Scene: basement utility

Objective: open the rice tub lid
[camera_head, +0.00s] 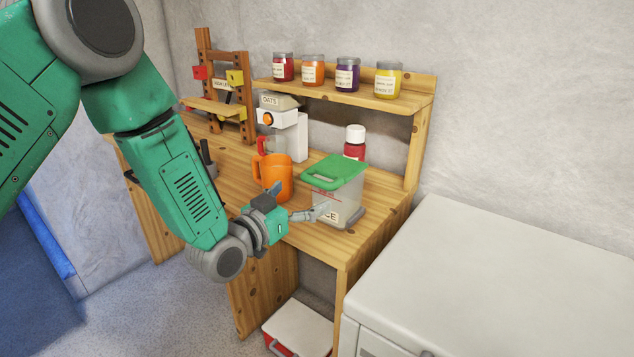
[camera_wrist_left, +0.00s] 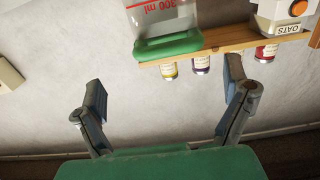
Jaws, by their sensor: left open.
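The rice tub (camera_head: 347,208) is a clear container on the wooden bench, with a partly hidden label ending in "CE". Its green lid (camera_head: 336,170) lies over the top and looks closed. In the left wrist view, the tub (camera_wrist_left: 158,17) is upside down at the top, with red "300 ml" print and the green lid (camera_wrist_left: 168,46) below it. My left gripper (camera_head: 299,201) is just left of the tub, below lid height, and partly overlaps it in the picture. Its fingers (camera_wrist_left: 165,82) are spread, with nothing between them. My right gripper is out of sight.
An orange mug (camera_head: 273,178) stands close behind my left gripper. A white-capped red bottle (camera_head: 355,143) is behind the tub. A white dispenser (camera_head: 290,135) and oats box (camera_head: 278,101) stand farther back. Several jars (camera_head: 312,71) line the shelf. A white appliance (camera_head: 500,270) is at right.

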